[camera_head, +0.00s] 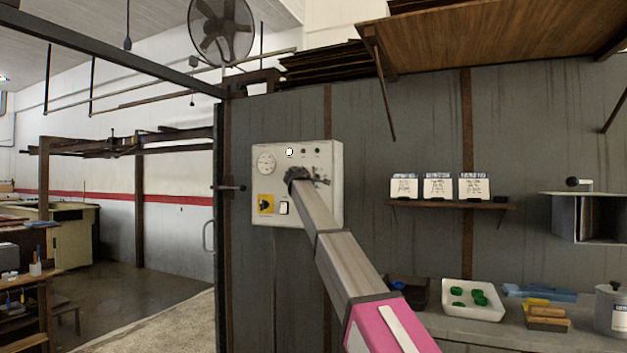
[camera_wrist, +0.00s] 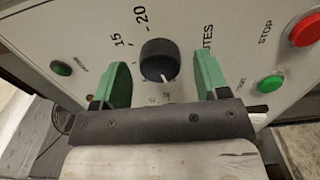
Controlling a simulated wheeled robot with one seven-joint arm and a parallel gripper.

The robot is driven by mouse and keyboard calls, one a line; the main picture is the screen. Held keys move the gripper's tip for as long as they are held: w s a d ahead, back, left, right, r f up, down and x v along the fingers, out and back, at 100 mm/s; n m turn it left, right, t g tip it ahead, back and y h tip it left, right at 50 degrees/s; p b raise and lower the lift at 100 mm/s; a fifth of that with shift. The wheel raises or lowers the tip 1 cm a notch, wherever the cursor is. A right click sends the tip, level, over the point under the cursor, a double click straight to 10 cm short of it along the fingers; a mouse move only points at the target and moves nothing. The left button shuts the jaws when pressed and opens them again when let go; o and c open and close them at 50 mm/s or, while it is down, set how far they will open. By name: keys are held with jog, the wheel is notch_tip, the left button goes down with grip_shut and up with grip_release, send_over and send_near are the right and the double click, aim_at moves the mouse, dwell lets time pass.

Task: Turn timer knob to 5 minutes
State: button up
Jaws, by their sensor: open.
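The timer knob (camera_wrist: 158,60) is round and black, on a light control panel (camera_wrist: 225,25) with the numbers 15 and 20 and part of the word "MINUTES" around it. A white mark shows on the knob's lower edge in the wrist view. My gripper (camera_wrist: 160,66) is open, its green fingers on either side of the knob with a visible gap on each side. The lower part of the dial is partly hidden by the gripper body. In the head view my gripper (camera_head: 300,177) is in front of the panel (camera_head: 328,205) and hides the knob.
A shelf (camera_head: 440,204) is to the right.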

jog(key=shift+w, duration=0.2)
jog(key=c, duration=0.9)
jog(key=shift+d+m, duration=0.1)
jog(key=shift+m, duration=4.2)
